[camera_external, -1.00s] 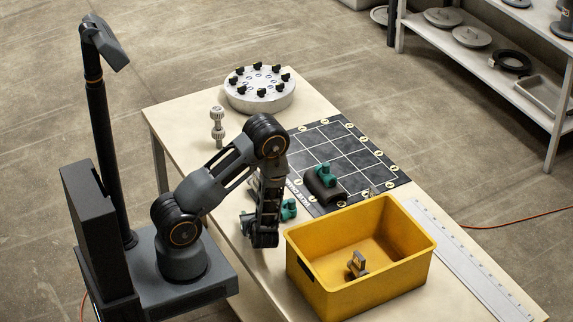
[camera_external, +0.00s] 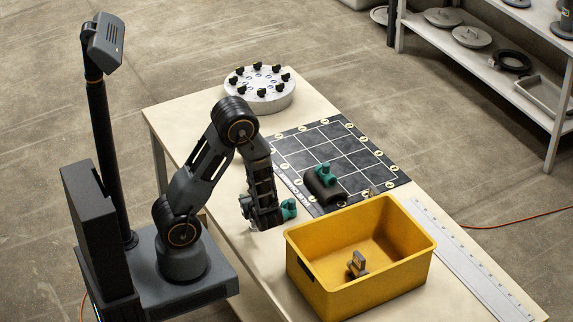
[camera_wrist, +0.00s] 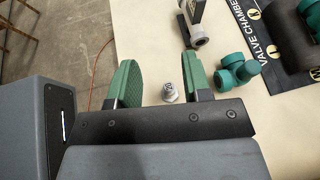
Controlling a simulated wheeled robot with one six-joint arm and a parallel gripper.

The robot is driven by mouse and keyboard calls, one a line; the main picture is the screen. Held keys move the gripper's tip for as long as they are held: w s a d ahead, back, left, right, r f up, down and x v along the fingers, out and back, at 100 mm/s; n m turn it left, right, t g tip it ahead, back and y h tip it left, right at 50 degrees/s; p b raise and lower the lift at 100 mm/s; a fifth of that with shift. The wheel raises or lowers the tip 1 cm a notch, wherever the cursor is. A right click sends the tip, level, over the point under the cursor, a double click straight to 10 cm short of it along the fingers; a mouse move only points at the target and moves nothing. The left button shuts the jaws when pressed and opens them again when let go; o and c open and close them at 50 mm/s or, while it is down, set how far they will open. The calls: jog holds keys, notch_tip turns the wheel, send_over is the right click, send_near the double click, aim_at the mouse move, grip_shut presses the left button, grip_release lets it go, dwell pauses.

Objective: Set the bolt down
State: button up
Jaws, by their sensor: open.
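The bolt, seen as a small silver hex-headed piece (camera_wrist: 170,92), shows between the fingers in the wrist view, nearer the right one. It seems to rest on the pale table top. Bare space shows between it and the left finger; whether the right finger touches it I cannot tell. My gripper (camera_wrist: 160,78) is open, with its green-padded fingers wide apart. In the external view my gripper (camera_external: 264,226) points down low over the table's near edge, left of the yellow bin. The bolt cannot be made out there.
A yellow bin (camera_external: 410,275) with a small metal part (camera_external: 357,264) stands right of my gripper. Teal fittings (camera_wrist: 240,66) and a grey fitting with a dark bar (camera_wrist: 197,37) lie close by. A dark pipe piece (camera_external: 317,190) lies on the gridded mat (camera_external: 337,140).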

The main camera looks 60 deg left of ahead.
jog(key=s+d+r+n+t+h, duration=0.1)
jog(key=s+d+r+n+h, duration=0.1)
jog(key=d+r+n+h, duration=0.4)
jog(key=s+d+r+n+h, duration=0.2)
jog(key=d+r+n+h, duration=0.5)
jog(key=r+n, duration=0.6)
jog(key=shift+t, duration=0.4)
